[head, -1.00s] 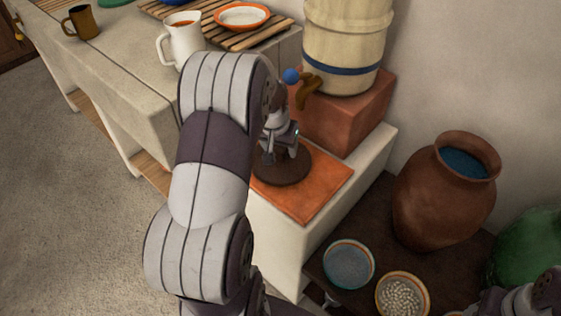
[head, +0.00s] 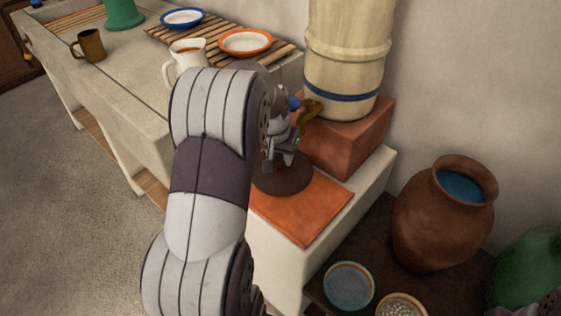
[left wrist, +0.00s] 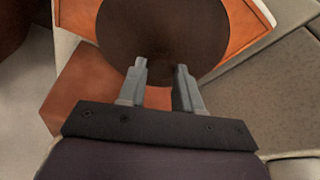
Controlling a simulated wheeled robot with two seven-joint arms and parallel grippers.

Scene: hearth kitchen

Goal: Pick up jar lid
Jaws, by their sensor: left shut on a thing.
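The jar lid (head: 283,180) is a dark brown round disc over an orange tile (head: 310,212) in the head view. It appears raised above the tile. My left gripper (head: 275,155) is above the lid, partly hidden behind my own arm. In the left wrist view the lid (left wrist: 150,30) fills the upper middle, with the fingertips (left wrist: 160,70) at its near edge. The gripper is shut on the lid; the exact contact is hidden. My right gripper is not in view.
A wooden cask (head: 345,60) with a brown tap stands on a red block (head: 350,135) just behind the gripper. A terracotta jar (head: 430,220) and a blue bowl (head: 348,287) are to the right. A white jug (head: 188,55) stands on the counter at left.

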